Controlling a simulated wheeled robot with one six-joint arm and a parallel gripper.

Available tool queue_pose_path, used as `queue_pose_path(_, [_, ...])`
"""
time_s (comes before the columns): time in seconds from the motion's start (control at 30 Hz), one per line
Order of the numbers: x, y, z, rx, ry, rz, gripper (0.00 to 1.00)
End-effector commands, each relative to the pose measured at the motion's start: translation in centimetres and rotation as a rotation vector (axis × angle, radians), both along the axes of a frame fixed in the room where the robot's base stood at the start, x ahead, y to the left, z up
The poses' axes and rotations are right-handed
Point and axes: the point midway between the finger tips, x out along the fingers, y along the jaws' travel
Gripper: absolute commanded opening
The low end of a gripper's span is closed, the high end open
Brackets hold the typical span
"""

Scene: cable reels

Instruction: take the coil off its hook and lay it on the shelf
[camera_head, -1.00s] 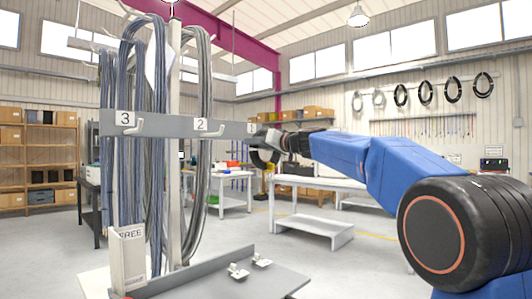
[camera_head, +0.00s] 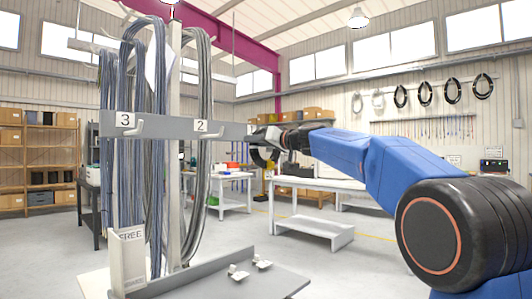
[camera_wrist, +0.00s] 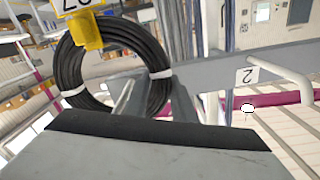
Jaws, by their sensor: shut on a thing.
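A black coil (camera_wrist: 157,55) with white ties and a yellow tag (camera_wrist: 88,32) is at the upper left of the wrist view. In the head view the coil (camera_head: 257,158) shows small at the right end of the hook rail (camera_head: 165,127). My gripper (camera_head: 278,141) is shut on it there. In the wrist view a broad grey finger with a black edge (camera_wrist: 160,133) covers the bottom and hides the grip itself. A grey bar shows by the coil's opening; I cannot tell whether the coil still hangs on its hook. A low white shelf (camera_head: 315,228) stands behind.
Hooks labelled 3 (camera_head: 125,120) and 2 (camera_head: 200,126) are on the rail. Large grey-blue cable bundles (camera_head: 130,190) hang left of my gripper. Floor right of the stand is clear.

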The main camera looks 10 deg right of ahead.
Motion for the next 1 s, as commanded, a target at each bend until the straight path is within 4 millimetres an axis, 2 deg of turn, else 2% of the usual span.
queue_pose_path(1.0, [0.0, -0.1, 3.1, 0.001, -0.001, 0.001, 0.0])
